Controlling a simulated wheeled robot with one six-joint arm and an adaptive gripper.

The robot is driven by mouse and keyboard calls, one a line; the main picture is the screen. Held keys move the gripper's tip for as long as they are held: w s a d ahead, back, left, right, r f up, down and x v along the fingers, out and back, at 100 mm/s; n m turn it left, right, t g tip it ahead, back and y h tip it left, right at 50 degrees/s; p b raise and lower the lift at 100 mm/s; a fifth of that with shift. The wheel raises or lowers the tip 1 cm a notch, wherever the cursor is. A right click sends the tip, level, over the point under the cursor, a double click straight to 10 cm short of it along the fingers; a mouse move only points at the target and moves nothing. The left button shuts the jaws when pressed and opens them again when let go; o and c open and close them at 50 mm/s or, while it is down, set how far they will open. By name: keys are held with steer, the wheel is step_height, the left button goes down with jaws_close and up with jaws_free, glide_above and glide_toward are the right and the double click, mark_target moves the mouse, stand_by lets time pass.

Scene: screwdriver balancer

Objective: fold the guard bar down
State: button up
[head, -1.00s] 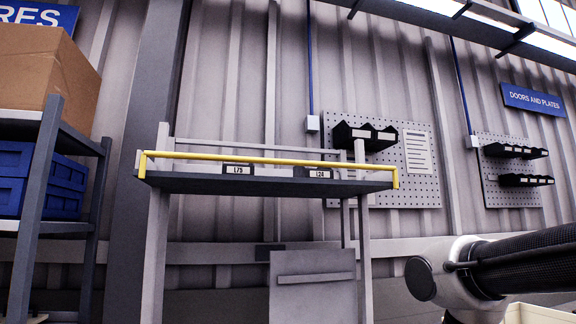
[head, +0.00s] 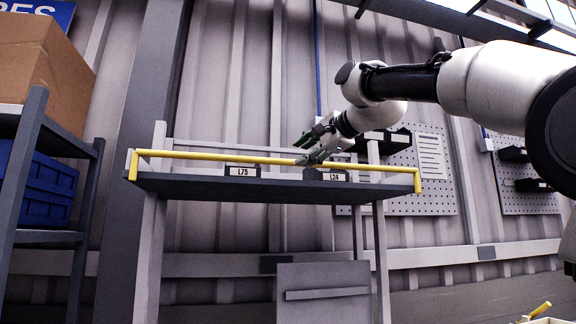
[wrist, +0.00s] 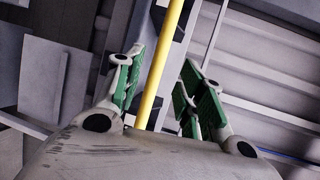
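The yellow guard bar (head: 220,157) runs along the front of a grey shelf (head: 195,185), raised a little above the shelf's front edge on short yellow end arms. My gripper (head: 306,152) is at the bar, right of its middle, above the L24 label. In the wrist view the bar (wrist: 165,60) runs between the two green-padded fingers of my gripper (wrist: 162,78). The fingers are apart, with a gap visible on both sides of the bar. Whether the bar touches the palm cannot be told.
Labels L75 (head: 243,172) and L24 (head: 333,176) sit at the shelf edge. A pegboard with black bins (head: 385,140) hangs behind on the right. A rack with a cardboard box (head: 40,75) and blue crates (head: 38,185) stands at the left.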

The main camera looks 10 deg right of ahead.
mark_target(292, 161)
steer(key=x, duration=0.7)
steer(key=shift+w+a+f, duration=0.1)
steer(key=shift+w, duration=0.2)
steer(key=shift+c, duration=0.5)
jaws_close()
